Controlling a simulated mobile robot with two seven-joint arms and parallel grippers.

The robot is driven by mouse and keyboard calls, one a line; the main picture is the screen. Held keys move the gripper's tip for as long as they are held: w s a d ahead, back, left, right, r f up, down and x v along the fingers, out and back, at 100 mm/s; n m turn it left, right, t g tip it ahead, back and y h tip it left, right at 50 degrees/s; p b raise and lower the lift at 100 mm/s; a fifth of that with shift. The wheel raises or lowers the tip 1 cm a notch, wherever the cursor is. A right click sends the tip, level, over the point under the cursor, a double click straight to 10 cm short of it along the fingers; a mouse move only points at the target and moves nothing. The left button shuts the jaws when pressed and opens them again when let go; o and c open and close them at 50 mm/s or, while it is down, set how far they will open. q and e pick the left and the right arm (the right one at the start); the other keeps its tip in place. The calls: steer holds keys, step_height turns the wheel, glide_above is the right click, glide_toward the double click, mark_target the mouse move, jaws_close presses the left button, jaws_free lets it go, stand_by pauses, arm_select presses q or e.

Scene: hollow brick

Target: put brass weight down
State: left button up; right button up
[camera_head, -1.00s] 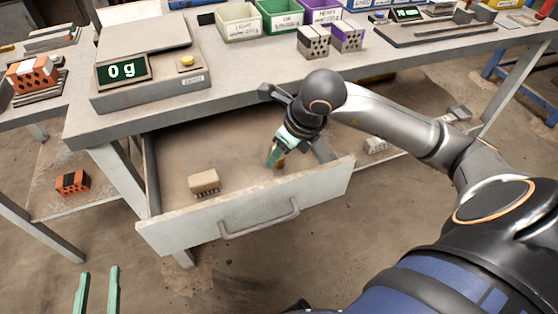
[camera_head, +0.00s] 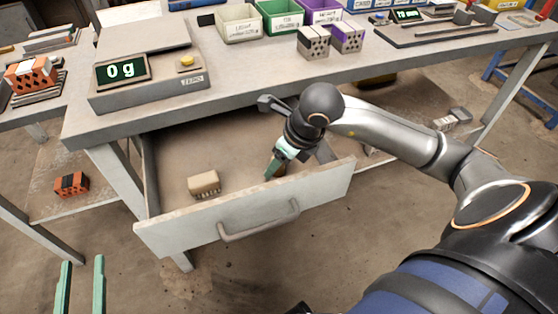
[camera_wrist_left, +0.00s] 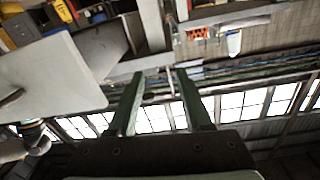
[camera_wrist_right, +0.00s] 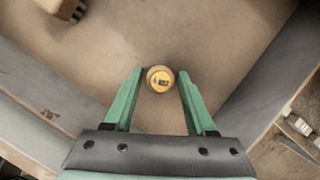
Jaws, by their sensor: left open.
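The brass weight (camera_wrist_right: 159,79) shows its round top in the right wrist view, over the drawer floor. My right gripper (camera_wrist_right: 160,72) is open, with one finger on each side of the weight near the tips and a small gap on both sides. In the head view my right gripper (camera_head: 274,170) points down into the open drawer (camera_head: 165,165) and mostly hides the weight. My left gripper (camera_head: 83,262) is open and empty, low at the left, outside the drawer.
The drawer's front panel (camera_head: 250,210) and side walls stand close around. On the bench above, a scale (camera_head: 150,95) reads 0 g, beside labelled bins (camera_head: 240,28) and grey bricks (camera_head: 313,42).

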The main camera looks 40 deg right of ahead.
steer(key=shift+o, duration=1)
arm_select(q)
steer(key=shift+f, duration=0.1)
arm_select(e)
steer(key=shift+r, duration=0.1)
arm_select(q)
steer(key=s+f+n+g+y+p, duration=0.1)
steer(key=s+f+g, duration=0.1)
steer(key=f, duration=0.5)
steer(key=s+f+n+g+y+p, duration=0.1)
steer(key=s+f+g, duration=0.2)
steer(key=f, duration=0.4)
steer(key=shift+s+f+g+p, duration=0.15)
steer(key=shift+f+g+p, duration=0.2)
steer(key=shift+g, duration=0.45)
arm_select(e)
steer(key=v, duration=1.2)
steer(key=shift+s, duration=0.1)
